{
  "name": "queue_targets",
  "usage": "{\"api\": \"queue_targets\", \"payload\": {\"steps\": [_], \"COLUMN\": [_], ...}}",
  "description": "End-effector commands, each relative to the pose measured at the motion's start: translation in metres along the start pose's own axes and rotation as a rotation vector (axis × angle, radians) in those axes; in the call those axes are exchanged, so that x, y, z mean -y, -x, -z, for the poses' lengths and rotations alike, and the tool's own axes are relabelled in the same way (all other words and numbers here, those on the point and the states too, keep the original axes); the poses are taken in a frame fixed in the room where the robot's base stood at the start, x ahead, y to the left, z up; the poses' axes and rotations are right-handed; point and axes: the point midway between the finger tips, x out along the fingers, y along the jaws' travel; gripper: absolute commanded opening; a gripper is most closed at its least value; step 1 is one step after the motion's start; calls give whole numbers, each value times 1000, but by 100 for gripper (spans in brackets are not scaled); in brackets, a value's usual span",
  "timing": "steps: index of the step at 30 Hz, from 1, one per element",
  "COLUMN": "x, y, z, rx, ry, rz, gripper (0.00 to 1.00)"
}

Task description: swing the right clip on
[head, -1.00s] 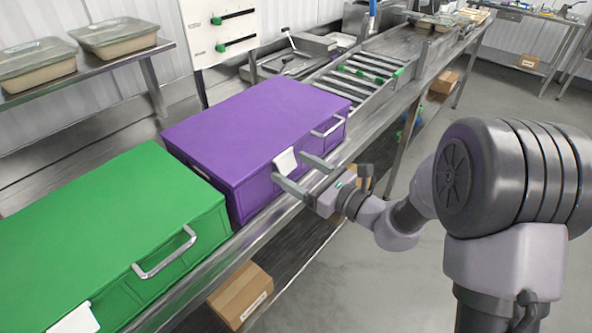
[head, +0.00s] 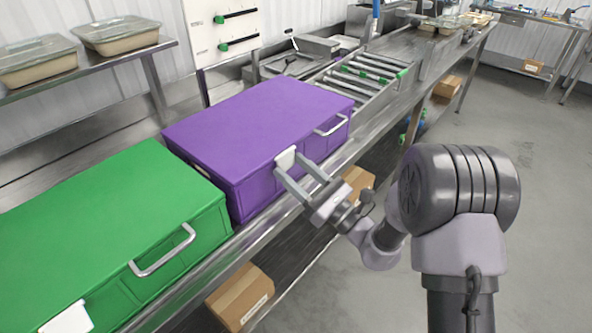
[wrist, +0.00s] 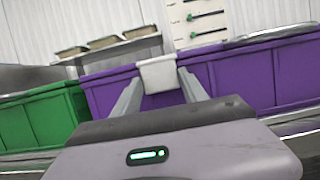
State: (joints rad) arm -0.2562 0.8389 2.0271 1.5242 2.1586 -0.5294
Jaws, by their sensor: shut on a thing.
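A purple lidded box (head: 262,120) stands on the metal bench. A small white clip (head: 284,157) sits at its front top edge, left of the metal handle. My gripper (head: 290,167) reaches the clip from the front, with a finger at each side of it. In the wrist view the clip (wrist: 158,72) hangs over the purple rim between my two grey fingertips (wrist: 160,80). My gripper is shut on this clip. The clip's lower part and inner side are hard to make out.
A green lidded box (head: 110,215) with a handle and another white clip (head: 68,319) stands on the left. Rollers (head: 365,83) lie beyond the purple box. Cardboard boxes (head: 240,296) sit on the lower shelf. The floor on the right is clear.

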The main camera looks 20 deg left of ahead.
Motion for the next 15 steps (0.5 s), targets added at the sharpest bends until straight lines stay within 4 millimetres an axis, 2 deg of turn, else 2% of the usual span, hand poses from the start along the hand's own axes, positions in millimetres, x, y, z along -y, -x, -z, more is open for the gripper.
{"api": "queue_targets", "payload": {"steps": [4,5,8,15], "x": [0,0,0,0], "y": [0,0,0,0], "z": [-1,-1,-1,-1], "rx": [1,1,0,-1], "ry": [0,1,1,0], "rz": [0,0,0,0], "gripper": [10,53,72,73]}}
